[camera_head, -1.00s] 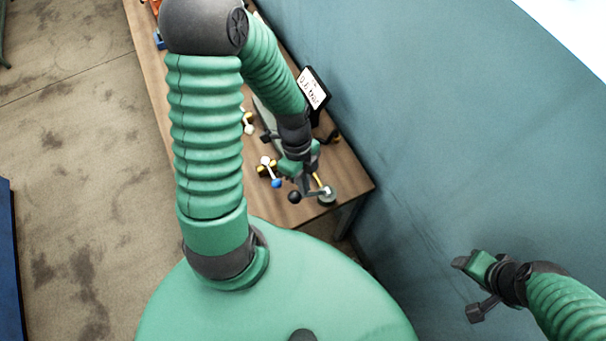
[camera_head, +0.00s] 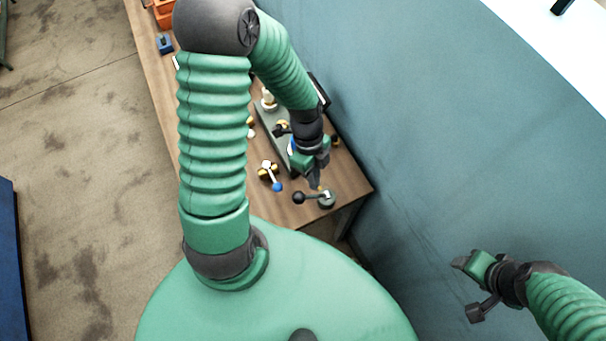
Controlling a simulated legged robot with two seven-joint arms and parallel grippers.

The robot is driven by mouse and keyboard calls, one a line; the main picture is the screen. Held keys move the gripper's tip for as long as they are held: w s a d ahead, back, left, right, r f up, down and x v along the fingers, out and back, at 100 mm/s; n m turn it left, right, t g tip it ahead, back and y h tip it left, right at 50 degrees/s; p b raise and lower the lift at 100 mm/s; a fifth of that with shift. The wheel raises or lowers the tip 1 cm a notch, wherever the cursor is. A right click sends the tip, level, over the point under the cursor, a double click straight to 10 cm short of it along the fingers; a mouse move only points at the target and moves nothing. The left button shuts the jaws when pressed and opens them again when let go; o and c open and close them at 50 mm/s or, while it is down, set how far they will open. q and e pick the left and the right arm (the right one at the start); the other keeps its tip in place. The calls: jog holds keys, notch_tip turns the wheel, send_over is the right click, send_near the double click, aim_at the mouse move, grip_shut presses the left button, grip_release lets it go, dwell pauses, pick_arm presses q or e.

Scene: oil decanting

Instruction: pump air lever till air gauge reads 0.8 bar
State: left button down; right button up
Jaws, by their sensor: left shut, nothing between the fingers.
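The air lever (camera_head: 308,196) is a dark lever with a black ball knob at its left end, joined to a round grey-green base (camera_head: 327,199) near the table's right corner. My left gripper (camera_head: 315,182) is shut and empty, pointing down just above the lever; I cannot tell whether it touches it. The gauge display (camera_head: 321,88) is mostly hidden behind my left arm; only its dark edge shows and its reading cannot be seen. My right gripper (camera_head: 468,288) is open and empty at the lower right, in front of the wall and away from the table.
A valve with a blue-tipped handle (camera_head: 271,175) stands on the wooden table (camera_head: 292,215) left of the lever. A grey-green apparatus (camera_head: 270,125) with brass fittings is partly hidden by my arm. An orange bin (camera_head: 164,14) and a blue item (camera_head: 165,43) are at the far end.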

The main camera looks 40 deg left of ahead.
pick_arm(q)
jog(key=shift+w+d+r+p, duration=0.3)
jog(key=shift+w+r+p, duration=0.15)
jog(key=shift+w+r, duration=0.15)
jog(key=shift+w+d+r+p, duration=0.25)
jog(key=shift+w+r+p, duration=0.2)
jog(key=shift+r, duration=0.2)
jog(key=f+n+t+y+b, duration=0.1)
jog(key=n+b, duration=0.4)
jog(key=f+n+t+y+b, duration=0.1)
jog(key=f+n+b, duration=0.1)
jog(key=n+b, duration=0.3)
jog(key=d+f+n+t+y+b, duration=0.1)
jog(key=f+n+t+b, duration=0.1)
jog(key=n+b, duration=0.3)
jog(key=shift+d+f+n, duration=0.1)
jog(key=shift+f+n, duration=0.1)
jog(key=shift+n, duration=0.8)
jog(key=shift+r, duration=0.1)
